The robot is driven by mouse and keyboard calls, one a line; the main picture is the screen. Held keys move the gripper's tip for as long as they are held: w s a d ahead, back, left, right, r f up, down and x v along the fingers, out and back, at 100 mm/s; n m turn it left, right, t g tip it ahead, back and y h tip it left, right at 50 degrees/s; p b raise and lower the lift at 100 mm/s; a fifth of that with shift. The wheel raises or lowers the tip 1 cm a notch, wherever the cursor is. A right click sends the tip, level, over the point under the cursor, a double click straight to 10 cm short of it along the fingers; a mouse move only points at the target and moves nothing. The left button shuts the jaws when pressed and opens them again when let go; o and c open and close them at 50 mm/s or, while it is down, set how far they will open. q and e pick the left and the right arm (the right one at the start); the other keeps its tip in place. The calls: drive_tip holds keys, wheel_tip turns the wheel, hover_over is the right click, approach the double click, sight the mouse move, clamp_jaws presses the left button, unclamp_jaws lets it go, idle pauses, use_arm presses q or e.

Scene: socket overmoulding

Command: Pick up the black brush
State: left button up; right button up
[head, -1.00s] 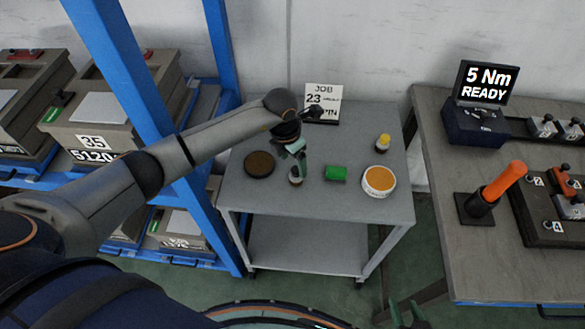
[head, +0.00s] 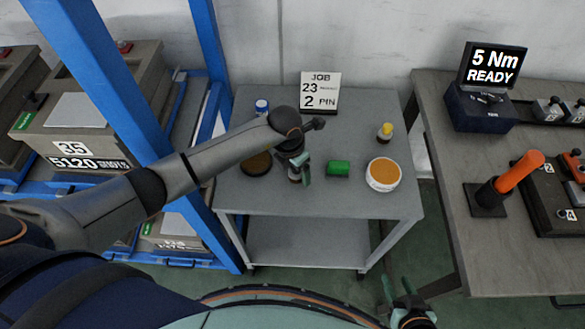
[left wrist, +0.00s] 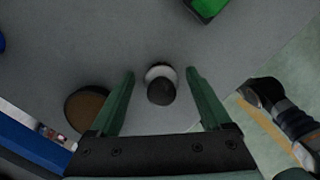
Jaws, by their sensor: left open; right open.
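The black brush (left wrist: 161,90) shows in the left wrist view as a dark rounded top over a pale white part. It stands on the grey table between the two fingers of my left gripper (left wrist: 160,74), with a gap on both sides. In the head view my left gripper (head: 302,170) is low over the table and hides most of the brush. It is open and holds nothing. My right gripper (head: 398,288) is open and empty at the bottom of the head view, away from the grey table.
Blue rack posts (head: 213,60) stand left.

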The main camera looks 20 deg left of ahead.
use_arm(q)
drive_tip(key=shift+c, duration=0.3)
clamp_jaws()
idle(0.4)
